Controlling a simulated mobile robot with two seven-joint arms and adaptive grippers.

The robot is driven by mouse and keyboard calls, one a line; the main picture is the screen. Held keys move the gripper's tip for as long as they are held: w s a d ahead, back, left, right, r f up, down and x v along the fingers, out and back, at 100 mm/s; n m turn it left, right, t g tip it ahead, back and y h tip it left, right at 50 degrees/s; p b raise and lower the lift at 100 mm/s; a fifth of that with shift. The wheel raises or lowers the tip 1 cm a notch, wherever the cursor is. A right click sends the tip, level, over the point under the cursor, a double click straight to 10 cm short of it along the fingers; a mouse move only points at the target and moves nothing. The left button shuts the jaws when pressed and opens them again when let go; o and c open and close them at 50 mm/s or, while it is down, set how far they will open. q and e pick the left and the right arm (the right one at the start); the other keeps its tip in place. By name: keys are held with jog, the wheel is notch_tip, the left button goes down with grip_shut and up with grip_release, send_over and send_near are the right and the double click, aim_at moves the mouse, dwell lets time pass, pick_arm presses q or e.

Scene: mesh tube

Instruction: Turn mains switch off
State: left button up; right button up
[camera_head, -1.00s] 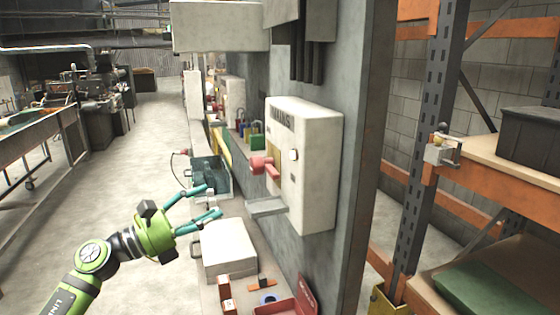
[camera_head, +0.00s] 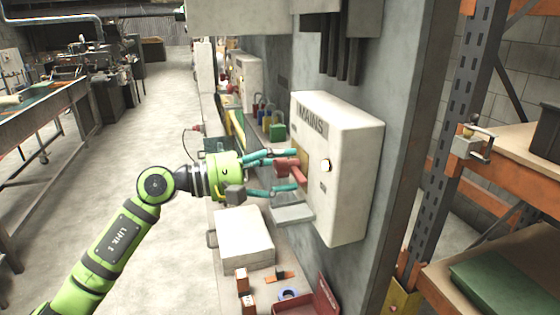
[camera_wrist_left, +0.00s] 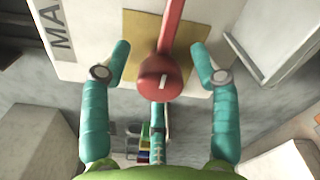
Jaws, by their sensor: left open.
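The mains switch box (camera_head: 345,190) is a pale box labelled MAINS on the grey wall, right of centre in the head view. Its red handle (camera_head: 290,171) sticks out from a yellowish plate on the left side of the front. My left gripper (camera_head: 296,170) is open, with its teal fingers above and below the handle. In the left wrist view the red handle (camera_wrist_left: 162,76) ends in a round knob between the two spread fingers (camera_wrist_left: 161,66), with gaps on both sides. My right gripper is not in view.
A small grey ledge (camera_head: 292,214) juts out below the box. A white case (camera_head: 243,238) and a red tray (camera_head: 312,300) lie on the bench below. Coloured padlocks (camera_head: 277,131) stand behind. Orange shelving (camera_head: 478,178) is at the right.

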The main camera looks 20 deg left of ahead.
pick_arm(q)
jog(key=c, duration=1.2)
jog(key=shift+o, duration=0.2)
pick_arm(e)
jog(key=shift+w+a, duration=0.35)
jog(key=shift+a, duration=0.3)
